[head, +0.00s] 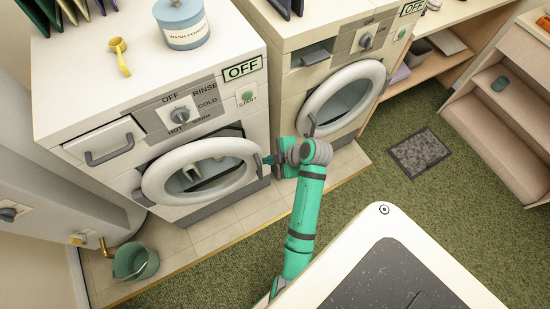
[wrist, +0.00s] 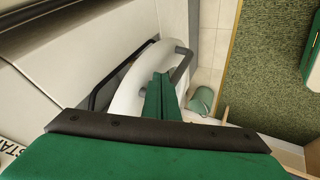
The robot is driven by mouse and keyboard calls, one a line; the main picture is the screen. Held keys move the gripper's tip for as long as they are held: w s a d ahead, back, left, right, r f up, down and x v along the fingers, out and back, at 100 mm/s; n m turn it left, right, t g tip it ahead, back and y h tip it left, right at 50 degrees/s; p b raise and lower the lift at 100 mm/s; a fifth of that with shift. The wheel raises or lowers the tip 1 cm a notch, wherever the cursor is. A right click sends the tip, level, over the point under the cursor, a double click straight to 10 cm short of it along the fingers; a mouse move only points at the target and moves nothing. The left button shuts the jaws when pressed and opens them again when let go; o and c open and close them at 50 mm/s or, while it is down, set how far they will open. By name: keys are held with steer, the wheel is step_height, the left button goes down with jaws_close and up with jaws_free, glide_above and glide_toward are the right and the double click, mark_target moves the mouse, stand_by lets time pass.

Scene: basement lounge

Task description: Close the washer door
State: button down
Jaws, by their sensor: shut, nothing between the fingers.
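The left machine, with a HOT/COLD/RINSE dial, is the washer (head: 105,85). Its round door, a thick white ring (head: 160,187) around dark glass, stands ajar, with a dark gap (head: 232,131) at its upper right edge. The wrist view shows the door (wrist: 128,92) with a dark gap on its left and a dark grey handle (wrist: 183,66) on its far side. In the head view, the handle (head: 142,198) is at the door's left. My gripper (head: 268,160) is shut and empty beside the door's right rim; its fingers (wrist: 160,95) overlap the ring in the wrist view. I cannot tell whether they touch.
A second machine (head: 290,50) with a round door stands close on the right. A green bucket (head: 135,262) sits on the tiles at lower left; it also shows in the wrist view (wrist: 202,100). A grey mat (head: 420,152) lies on the carpet, and the floor around it is clear.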

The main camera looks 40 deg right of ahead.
steer(key=x, duration=0.3)
steer(key=shift+f, duration=0.1)
